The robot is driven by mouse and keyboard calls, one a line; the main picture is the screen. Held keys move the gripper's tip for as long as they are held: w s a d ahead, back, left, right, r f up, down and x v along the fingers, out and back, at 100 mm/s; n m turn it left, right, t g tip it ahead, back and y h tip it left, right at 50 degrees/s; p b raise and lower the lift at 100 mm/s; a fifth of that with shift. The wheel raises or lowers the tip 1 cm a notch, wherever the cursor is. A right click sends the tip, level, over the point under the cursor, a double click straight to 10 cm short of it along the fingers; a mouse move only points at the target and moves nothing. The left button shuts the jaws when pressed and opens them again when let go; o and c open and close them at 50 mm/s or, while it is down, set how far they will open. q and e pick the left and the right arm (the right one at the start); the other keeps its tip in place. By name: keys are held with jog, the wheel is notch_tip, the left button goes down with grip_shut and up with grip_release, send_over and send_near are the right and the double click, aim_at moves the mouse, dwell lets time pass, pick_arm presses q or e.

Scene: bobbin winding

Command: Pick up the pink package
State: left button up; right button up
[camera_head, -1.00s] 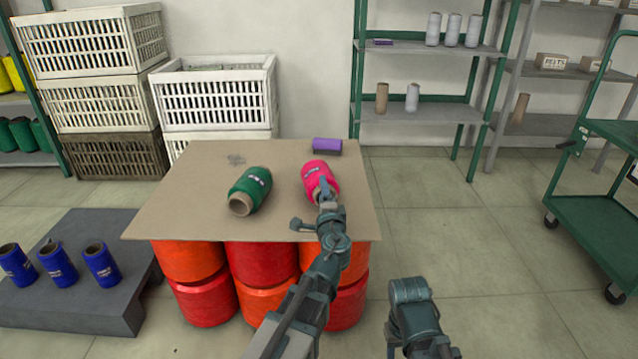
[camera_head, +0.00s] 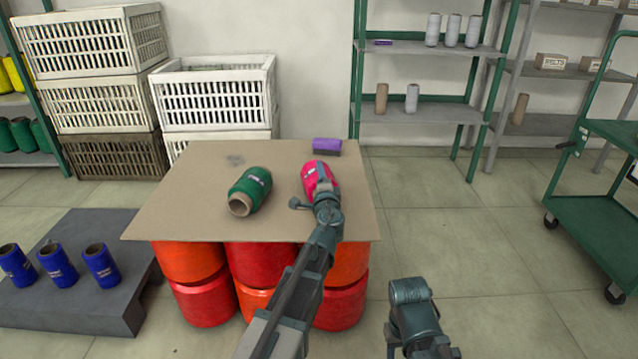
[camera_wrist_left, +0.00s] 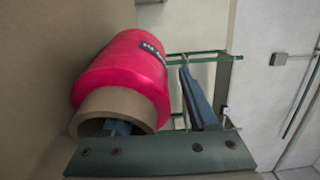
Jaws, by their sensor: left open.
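The pink package (camera_head: 312,177), a bright pink spool with a brown cardboard core, lies on its side on the brown board near its right edge. My left gripper (camera_head: 323,184) is over its near end and hides part of it. The other finger stands to the right of the spool, with a gap between. My right arm shows at the lower right, with its gripper out of view.
A green spool (camera_head: 250,190) lies left of the pink one on the board (camera_head: 185,215). A purple object (camera_head: 327,146) is at the board's back edge. Blue spools (camera_head: 58,264) stand on a grey platform at left.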

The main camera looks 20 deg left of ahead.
pick_arm(q)
grip_shut()
dwell(1.3)
